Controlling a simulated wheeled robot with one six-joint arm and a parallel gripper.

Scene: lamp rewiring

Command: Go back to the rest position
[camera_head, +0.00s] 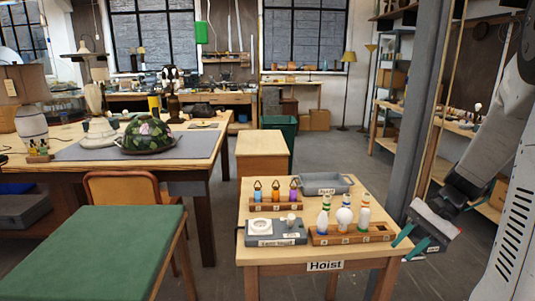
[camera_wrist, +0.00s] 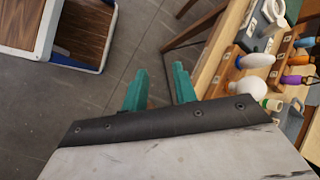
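My gripper (camera_head: 411,242) is at the right of the head view, beside the right front corner of the small wooden table (camera_head: 258,256) labelled "Hoist". Its two teal fingers stand apart with nothing between them. In the wrist view, my gripper (camera_wrist: 160,88) shows the same spread teal fingers, with bare grey floor beyond. The table's edge (camera_wrist: 212,62) runs along the right of the wrist view, close to the right finger.
On the small table are a wooden rack with bulbs (camera_head: 345,238), a rack with coloured items (camera_head: 275,205), a grey tray (camera_head: 320,184) and a grey test box (camera_head: 272,238). A green-topped bench (camera_head: 95,250) stands left. A dark pillar (camera_head: 415,120) rises behind my arm.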

